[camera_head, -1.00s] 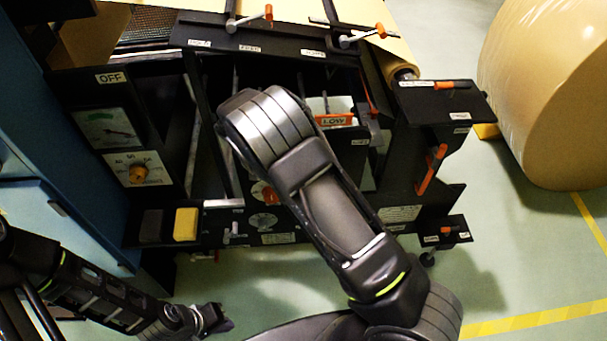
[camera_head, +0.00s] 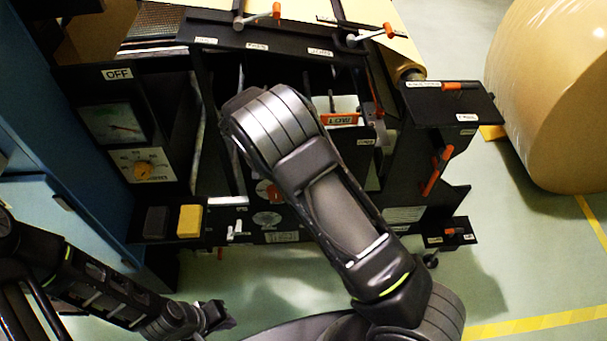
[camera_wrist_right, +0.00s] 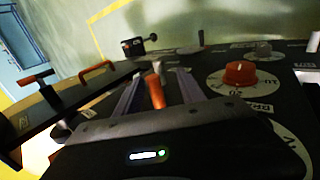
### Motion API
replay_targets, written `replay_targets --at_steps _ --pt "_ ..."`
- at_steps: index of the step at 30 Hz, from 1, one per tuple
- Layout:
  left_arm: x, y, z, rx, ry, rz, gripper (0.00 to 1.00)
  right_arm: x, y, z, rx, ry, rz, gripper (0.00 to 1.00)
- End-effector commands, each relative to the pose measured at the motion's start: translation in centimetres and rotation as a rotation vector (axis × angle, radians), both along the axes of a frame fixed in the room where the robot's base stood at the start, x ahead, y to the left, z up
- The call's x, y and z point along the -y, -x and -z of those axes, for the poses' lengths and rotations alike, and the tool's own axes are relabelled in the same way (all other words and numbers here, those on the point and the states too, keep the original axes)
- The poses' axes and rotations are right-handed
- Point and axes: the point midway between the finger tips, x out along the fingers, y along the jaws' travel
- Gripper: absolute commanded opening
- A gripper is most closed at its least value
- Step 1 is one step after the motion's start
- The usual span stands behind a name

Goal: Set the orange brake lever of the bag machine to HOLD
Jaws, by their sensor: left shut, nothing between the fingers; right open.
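The bag machine (camera_head: 285,236) is a black frame with several orange-handled levers. In the right wrist view an orange lever (camera_wrist_right: 155,92) on a grey stem shows between the two spread fingers of my right gripper (camera_wrist_right: 160,88); I cannot tell whether they touch it. I cannot read a HOLD mark, nor tell for sure which lever is the brake. In the head view my right arm hides that gripper and the middle of the machine. My left gripper (camera_head: 226,319) is shut and empty, low over the floor in front of the machine.
A red dial (camera_wrist_right: 240,73) sits right of the fingers. Orange levers stand on the top edge (camera_head: 375,33), right shelf (camera_head: 440,86), right side (camera_head: 437,170) and low bracket (camera_head: 453,232). A large kraft roll (camera_head: 560,100) stands at right. A yellow button (camera_head: 189,220) is at left.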

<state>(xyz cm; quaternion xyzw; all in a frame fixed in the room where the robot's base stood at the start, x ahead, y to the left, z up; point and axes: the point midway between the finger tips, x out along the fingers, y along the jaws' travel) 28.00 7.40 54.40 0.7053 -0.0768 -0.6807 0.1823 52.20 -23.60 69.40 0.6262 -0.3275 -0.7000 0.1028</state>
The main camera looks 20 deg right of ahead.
Motion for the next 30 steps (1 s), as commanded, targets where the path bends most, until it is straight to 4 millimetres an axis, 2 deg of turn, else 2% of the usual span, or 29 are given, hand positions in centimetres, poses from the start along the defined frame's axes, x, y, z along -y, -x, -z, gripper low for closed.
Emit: replay_targets --at_steps 5,16,30 --pt "0.0 0.0 0.1 0.0 0.0 0.0 0.0 -1.0 -0.4 -1.3 0.003 -0.001 -0.002 0.46" --pt "0.0 0.0 0.5 0.0 0.0 0.0 0.0 -4.1 -1.5 -5.7 0.003 -0.002 -0.003 0.46" --pt "0.0 0.0 0.5 0.0 0.0 0.0 0.0 -4.4 -1.5 -6.1 0.001 -0.002 -0.001 0.46"
